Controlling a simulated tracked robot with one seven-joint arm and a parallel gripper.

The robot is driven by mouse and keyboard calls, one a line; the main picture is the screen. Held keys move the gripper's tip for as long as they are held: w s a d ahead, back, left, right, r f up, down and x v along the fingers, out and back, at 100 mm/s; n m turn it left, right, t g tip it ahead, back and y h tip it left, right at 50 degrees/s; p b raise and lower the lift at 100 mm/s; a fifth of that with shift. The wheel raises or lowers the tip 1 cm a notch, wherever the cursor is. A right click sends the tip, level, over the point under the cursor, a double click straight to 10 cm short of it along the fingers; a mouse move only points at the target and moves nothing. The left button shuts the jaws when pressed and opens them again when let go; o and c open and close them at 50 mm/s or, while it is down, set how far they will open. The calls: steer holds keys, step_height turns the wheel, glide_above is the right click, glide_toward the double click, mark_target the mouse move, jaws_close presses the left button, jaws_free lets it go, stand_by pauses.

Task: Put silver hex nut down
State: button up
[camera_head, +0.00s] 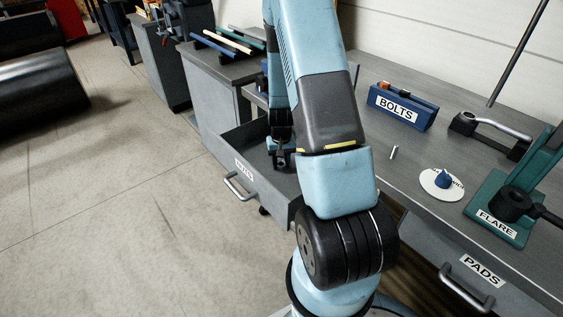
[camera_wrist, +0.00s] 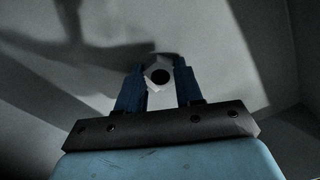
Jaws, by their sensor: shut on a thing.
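In the wrist view, my gripper (camera_wrist: 160,88) is shut on the silver hex nut (camera_wrist: 157,62). The nut sits between the two blue fingers, with its dark hole facing the camera. In the head view, my gripper (camera_head: 281,163) points down inside the open drawer (camera_head: 238,167), whose front label is partly legible. A grey surface shows beyond the nut in the wrist view. I cannot tell whether the nut touches it.
On the bench right of my arm are a blue BOLTS bin (camera_head: 402,108), a small pale pin (camera_head: 393,153), a white disc with a blue piece (camera_head: 441,184) and a green FLARE tool (camera_head: 500,208). A PADS drawer (camera_head: 480,272) is below.

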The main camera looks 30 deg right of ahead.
steer(key=o, duration=1)
steer(key=shift+o, duration=0.2)
steer(key=s+a+r+n+t, duration=0.1)
steer(key=a+r, duration=0.1)
steer(key=r, duration=0.9)
steer(key=s+a+r, duration=0.1)
steer(key=a+r, duration=0.1)
steer(key=r, duration=1)
steer(key=s+a+r+n+t, duration=0.1)
steer(key=s+a+r, duration=0.3)
steer(key=s+r, duration=0.6)
steer(key=s+a+r+n+t, duration=0.1)
steer(key=s+a+r+t, duration=0.2)
steer(key=s+r, duration=0.7)
steer(key=shift+s+a+r+n+t, duration=0.2)
steer(key=shift+s+a+n+t, duration=0.15)
steer(key=shift+a, duration=0.75)
